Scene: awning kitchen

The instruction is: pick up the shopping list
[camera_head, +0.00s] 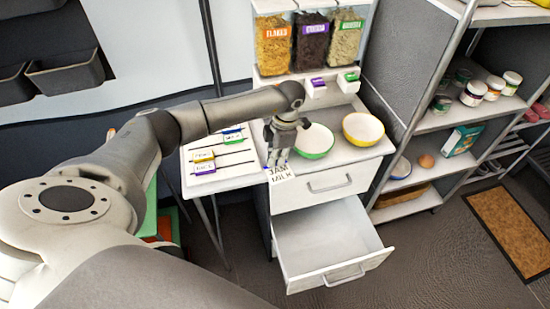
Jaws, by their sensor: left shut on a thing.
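The shopping list is a small white paper (281,174) with "JAM MILK" written on it, at the front left corner of the white cabinet top. My left gripper (277,158) is directly above it, pointing down, with its fingertips at the paper's upper edge. It is shut on the shopping list. Whether the paper still touches the cabinet top cannot be told. My right gripper does not show.
A green-rimmed bowl (314,141) stands close right of my left gripper, with a yellow bowl (362,129) beyond it. Below, a drawer (330,245) stands open. Cereal dispensers (312,45) rise behind. A shelf unit (455,120) stands at right.

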